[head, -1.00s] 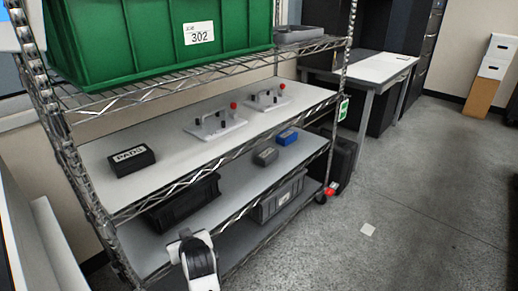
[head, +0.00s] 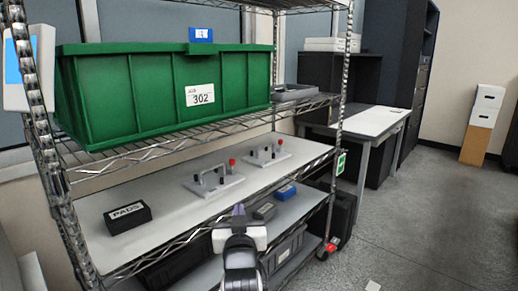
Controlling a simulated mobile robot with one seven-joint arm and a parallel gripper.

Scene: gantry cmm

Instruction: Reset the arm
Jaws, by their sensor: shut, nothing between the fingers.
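My gripper (head: 238,211) shows at the bottom centre of the head view, seen from behind at the end of my white and black arm. Its white body lies crosswise, and a small dark tip points away from me. It is shut and holds nothing. It appears in front of the wire shelf rack (head: 170,226), overlapping the middle shelf's front edge in the picture. I cannot tell how far it is from the rack.
A green bin (head: 130,100) labelled 302 stands on the upper shelf, a grey tray (head: 292,93) beside it. The middle shelf holds a black PADS box (head: 127,217) and two toggle-clamp fixtures (head: 213,184) (head: 266,155). Blue (head: 286,192) and grey (head: 265,211) blocks sit lower. Floor at right is open.

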